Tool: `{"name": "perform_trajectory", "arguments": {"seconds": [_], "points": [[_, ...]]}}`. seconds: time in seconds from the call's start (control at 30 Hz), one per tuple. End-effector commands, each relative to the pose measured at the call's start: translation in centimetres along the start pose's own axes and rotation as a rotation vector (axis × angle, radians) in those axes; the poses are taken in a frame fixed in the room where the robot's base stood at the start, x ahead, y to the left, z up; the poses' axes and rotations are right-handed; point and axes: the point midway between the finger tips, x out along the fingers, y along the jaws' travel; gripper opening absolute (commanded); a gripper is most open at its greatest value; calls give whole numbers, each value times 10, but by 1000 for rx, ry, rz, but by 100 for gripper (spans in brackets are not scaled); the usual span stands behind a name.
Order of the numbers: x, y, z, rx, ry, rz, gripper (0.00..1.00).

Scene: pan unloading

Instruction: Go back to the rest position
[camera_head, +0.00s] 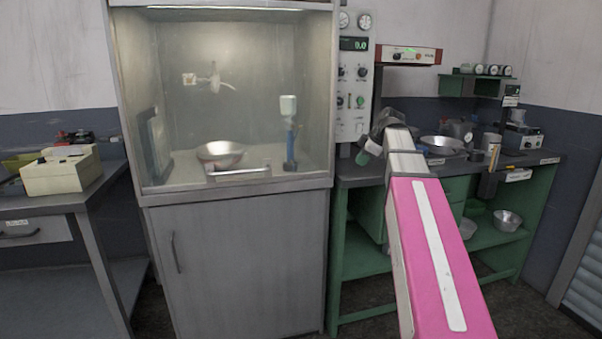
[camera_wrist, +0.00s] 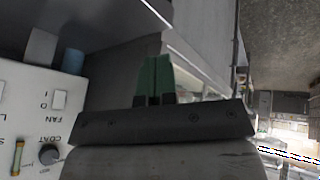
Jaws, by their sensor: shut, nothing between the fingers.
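My gripper (camera_head: 364,155) is in front of the right-hand workbench, at the end of my raised arm, beside the right edge of the coating cabinet. In the wrist view its green fingers (camera_wrist: 155,78) are together with nothing between them. A shiny metal pan (camera_head: 220,152) sits inside the cabinet (camera_head: 235,189), apart from my gripper. Another metal pan (camera_head: 441,142) stands on the right workbench, partly hidden behind my arm.
A control panel (camera_head: 354,88) with dials and switches is close to my gripper; it also shows in the wrist view (camera_wrist: 30,120). A shelf instrument (camera_head: 410,55) is above. A metal bowl (camera_head: 507,220) is on the lower shelf. A cream box (camera_head: 62,172) stands on the left table.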

Motion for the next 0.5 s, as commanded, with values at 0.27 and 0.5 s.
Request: {"name": "perform_trajectory", "arguments": {"seconds": [0.27, 0.5], "points": [[93, -56, 46, 328, -108, -43, 0], [160, -110, 84, 600, -217, -50, 0]]}}
